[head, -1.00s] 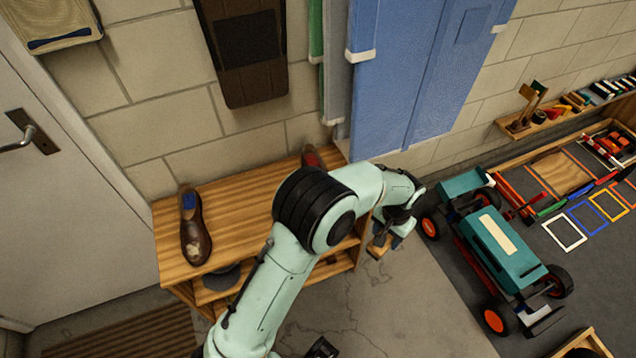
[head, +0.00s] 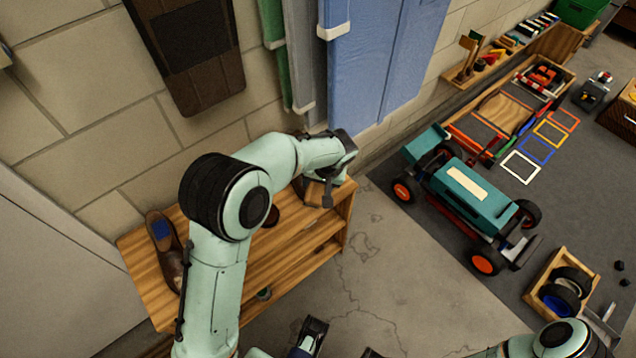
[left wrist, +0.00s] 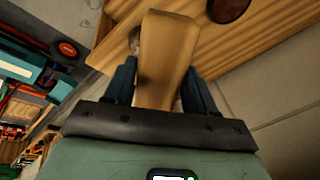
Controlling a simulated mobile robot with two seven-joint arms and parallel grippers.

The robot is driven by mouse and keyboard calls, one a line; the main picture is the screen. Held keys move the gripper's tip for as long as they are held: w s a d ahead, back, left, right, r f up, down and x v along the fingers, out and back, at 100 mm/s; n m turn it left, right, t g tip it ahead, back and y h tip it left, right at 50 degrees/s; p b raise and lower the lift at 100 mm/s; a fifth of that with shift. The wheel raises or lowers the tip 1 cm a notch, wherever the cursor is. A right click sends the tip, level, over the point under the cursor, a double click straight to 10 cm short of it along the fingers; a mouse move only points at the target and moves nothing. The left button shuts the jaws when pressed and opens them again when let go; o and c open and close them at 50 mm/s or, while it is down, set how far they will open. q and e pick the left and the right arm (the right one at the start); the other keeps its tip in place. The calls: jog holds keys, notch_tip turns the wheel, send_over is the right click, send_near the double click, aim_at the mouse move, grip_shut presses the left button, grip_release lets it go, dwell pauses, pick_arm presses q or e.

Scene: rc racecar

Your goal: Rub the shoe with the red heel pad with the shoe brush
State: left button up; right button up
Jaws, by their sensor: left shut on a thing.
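My left gripper (head: 326,192) is above the right end of the shoe bench (head: 255,262). It is shut on the shoe brush, whose wooden handle (left wrist: 165,60) stands between the blue fingers in the left wrist view. The brush's bristles are hidden. A dark brown shoe toe (head: 272,217) shows beneath my left forearm. Its heel pad is hidden behind the arm, so its colour cannot be seen now. The brown shoe with the blue heel pad (head: 162,238) stands at the bench's left end, partly behind my arm.
A wall and hanging blue cloth (head: 365,65) are behind the bench. A teal toy car (head: 468,195) stands on the grey mat to the right, with a wooden crate of wheels (head: 560,290) nearer. Bare concrete floor lies between bench and mat.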

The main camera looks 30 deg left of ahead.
pick_arm(q)
jog(key=b+x, duration=0.3)
jog(key=x, duration=0.1)
jog(key=shift+f, duration=0.45)
jog(key=shift+w+a+f+b, duration=0.1)
jog(key=shift+f+b, duration=0.25)
jog(key=shift+f, duration=0.05)
pick_arm(e)
jog(key=shift+t, duration=0.4)
jog(key=shift+w+d+f, duration=0.15)
jog(key=shift+w+f, duration=0.4)
jog(key=shift+f, duration=0.3)
jog(key=shift+w+d+f, duration=0.1)
jog(key=shift+w+f, duration=0.4)
jog(key=shift+f, duration=0.35)
pick_arm(q)
jog(key=shift+b+x, duration=0.75)
jog(key=shift+x, duration=0.45)
pick_arm(e)
jog(key=shift+f, duration=0.8)
